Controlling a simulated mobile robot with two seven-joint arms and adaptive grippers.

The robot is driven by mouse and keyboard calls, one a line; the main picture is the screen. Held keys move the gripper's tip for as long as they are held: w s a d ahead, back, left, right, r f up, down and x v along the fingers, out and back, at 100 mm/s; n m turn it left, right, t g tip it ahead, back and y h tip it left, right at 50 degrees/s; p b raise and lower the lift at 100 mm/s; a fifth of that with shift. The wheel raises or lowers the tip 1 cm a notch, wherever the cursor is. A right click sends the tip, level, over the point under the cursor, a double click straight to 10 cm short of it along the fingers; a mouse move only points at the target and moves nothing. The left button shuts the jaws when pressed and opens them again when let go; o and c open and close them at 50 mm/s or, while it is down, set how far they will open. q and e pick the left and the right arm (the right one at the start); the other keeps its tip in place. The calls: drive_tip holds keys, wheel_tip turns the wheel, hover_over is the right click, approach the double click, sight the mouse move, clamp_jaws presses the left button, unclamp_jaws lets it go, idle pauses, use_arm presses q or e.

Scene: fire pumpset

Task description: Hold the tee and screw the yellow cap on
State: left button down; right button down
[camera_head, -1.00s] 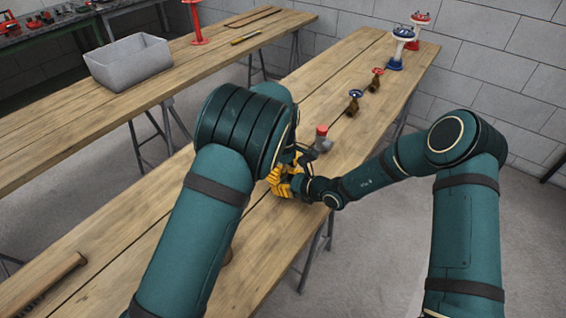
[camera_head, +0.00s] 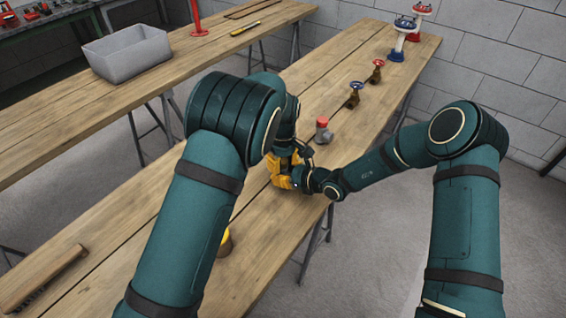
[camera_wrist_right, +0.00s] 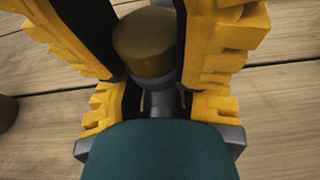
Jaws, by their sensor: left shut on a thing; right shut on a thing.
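My left gripper (camera_head: 281,160) and right gripper (camera_head: 287,181) meet low over the middle of the near bench, their yellow fingers close together. In the right wrist view, a dull yellow-brown round piece, apparently the yellow cap (camera_wrist_right: 145,38), sits between the yellow fingers, with a grey pipe-like part, perhaps the tee (camera_wrist_right: 160,100), against it. My right gripper is shut on the cap. My left gripper is shut too; what it holds is hidden by my left arm. I cannot tell how far the cap is seated.
A grey fitting with a red top (camera_head: 322,130) stands just beyond the grippers. Valves with red (camera_head: 377,70) and blue (camera_head: 355,92) handwheels stand farther back. A yellow-topped item (camera_head: 225,241) is half hidden by my left arm. A brush (camera_head: 42,278) lies left.

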use_arm(q)
drive_tip(key=shift+w+m, duration=0.1)
drive_tip(key=shift+m, duration=0.2)
use_arm(e)
drive_tip(key=shift+s+a+r, duration=0.1)
drive_tip(key=shift+a, duration=0.1)
use_arm(q)
drive_tip(key=c, duration=0.6)
unclamp_jaws()
use_arm(e)
drive_tip(key=shift+d, duration=0.1)
use_arm(q)
drive_tip(key=shift+r, duration=0.15)
drive_tip(key=shift+r, duration=2.2)
